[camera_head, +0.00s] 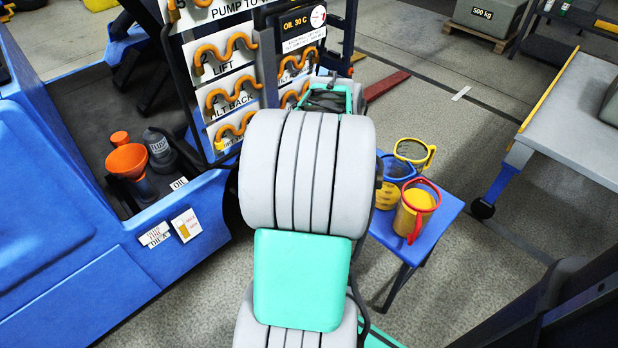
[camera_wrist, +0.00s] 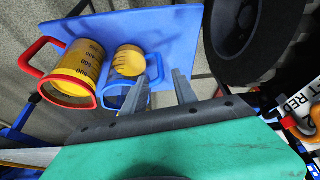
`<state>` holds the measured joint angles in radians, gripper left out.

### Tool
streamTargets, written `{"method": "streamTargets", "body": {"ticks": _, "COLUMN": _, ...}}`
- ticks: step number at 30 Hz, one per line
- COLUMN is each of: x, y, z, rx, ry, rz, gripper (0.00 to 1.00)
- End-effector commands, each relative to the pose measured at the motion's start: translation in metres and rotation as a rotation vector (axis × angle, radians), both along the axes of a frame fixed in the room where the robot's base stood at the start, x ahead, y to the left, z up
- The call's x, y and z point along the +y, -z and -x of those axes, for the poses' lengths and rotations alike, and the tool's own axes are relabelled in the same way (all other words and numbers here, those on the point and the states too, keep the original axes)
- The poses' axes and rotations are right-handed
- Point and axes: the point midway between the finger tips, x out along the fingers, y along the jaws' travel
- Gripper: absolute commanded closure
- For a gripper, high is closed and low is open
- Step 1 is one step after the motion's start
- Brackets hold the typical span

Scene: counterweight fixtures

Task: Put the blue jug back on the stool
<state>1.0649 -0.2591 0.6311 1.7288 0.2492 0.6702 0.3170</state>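The blue jug (camera_head: 387,194), with amber contents, shows at the stool (camera_head: 442,216), partly hidden behind my arm in the head view. In the wrist view the blue jug (camera_wrist: 113,98) is just left of my gripper (camera_wrist: 165,72). My gripper's two fingers stand apart, close to the jug's handle side. I cannot tell whether the handle lies between them or is touched. The stool's blue top (camera_wrist: 178,35) lies behind the jug. I cannot tell whether the jug's base rests on it.
A red-rimmed jug (camera_head: 415,212) with amber contents stands on the stool beside the blue jug. A yellow-rimmed jug (camera_head: 412,152) stands at the stool's far side. A blue machine (camera_head: 80,250) with hose panels is left. A grey-topped table (camera_head: 575,110) is right.

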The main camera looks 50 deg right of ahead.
Motion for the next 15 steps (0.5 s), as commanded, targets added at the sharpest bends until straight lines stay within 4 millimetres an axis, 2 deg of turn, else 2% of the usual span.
{"method": "streamTargets", "body": {"ticks": 2, "x": 0.014, "y": -0.002, "z": -0.017, "rx": 0.001, "ry": -0.059, "rz": -0.007, "gripper": 0.66}}
{"method": "streamTargets", "body": {"ticks": 5, "x": 0.068, "y": -0.009, "z": -0.068, "rx": 0.009, "ry": -0.256, "rz": -0.034, "gripper": 0.66}}
{"method": "streamTargets", "body": {"ticks": 7, "x": 0.133, "y": -0.014, "z": -0.108, "rx": 0.023, "ry": -0.471, "rz": -0.063, "gripper": 0.66}}
{"method": "streamTargets", "body": {"ticks": 8, "x": 0.166, "y": -0.015, "z": -0.123, "rx": 0.032, "ry": -0.575, "rz": -0.077, "gripper": 0.66}}
{"method": "streamTargets", "body": {"ticks": 9, "x": 0.212, "y": -0.017, "z": -0.137, "rx": 0.046, "ry": -0.721, "rz": -0.095, "gripper": 0.66}}
{"method": "streamTargets", "body": {"ticks": 10, "x": 0.246, "y": -0.017, "z": -0.143, "rx": 0.057, "ry": -0.832, "rz": -0.107, "gripper": 0.66}}
{"method": "streamTargets", "body": {"ticks": 12, "x": 0.319, "y": -0.017, "z": -0.144, "rx": 0.087, "ry": -1.07, "rz": -0.133, "gripper": 0.66}}
{"method": "streamTargets", "body": {"ticks": 15, "x": 0.394, "y": -0.012, "z": -0.126, "rx": 0.129, "ry": -1.344, "rz": -0.159, "gripper": 0.66}}
